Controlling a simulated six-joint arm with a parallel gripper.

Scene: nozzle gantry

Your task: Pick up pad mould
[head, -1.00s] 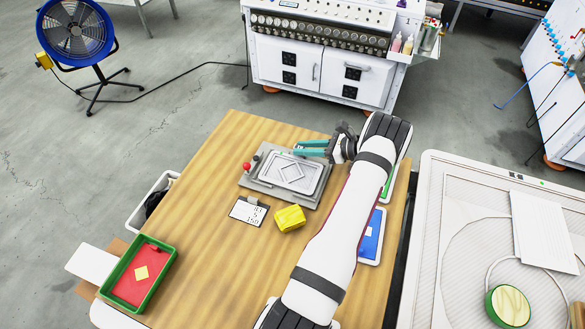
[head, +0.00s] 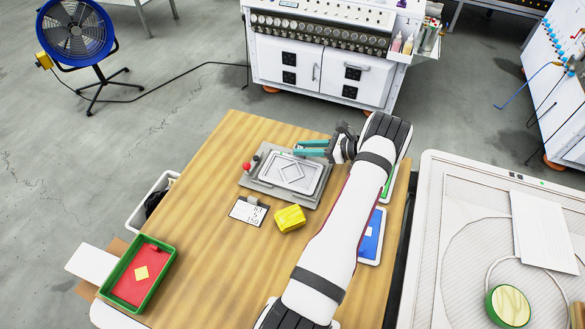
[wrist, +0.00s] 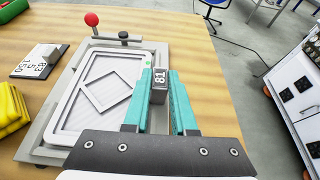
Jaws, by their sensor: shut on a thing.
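The pad mould (head: 296,177) is a light grey rounded plate with a raised diamond outline. It sits on a darker grey base (head: 258,183) on the wooden table. In the wrist view the mould (wrist: 75,116) lies left of my fingers, and a grey tab marked 81 (wrist: 160,78) stands at its right edge. My gripper (head: 297,149) has teal fingers and reaches in from the right at the mould's far edge. In the wrist view my gripper (wrist: 160,88) is shut on the tab, one finger on each side. I cannot tell any gap between mould and base.
A red-knobbed lever (head: 247,167) stands at the base's left corner. A yellow block (head: 290,218) and a label card (head: 248,211) lie in front. A green-rimmed red tray (head: 124,284) is at front left, a blue tray (head: 373,238) right of my arm.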

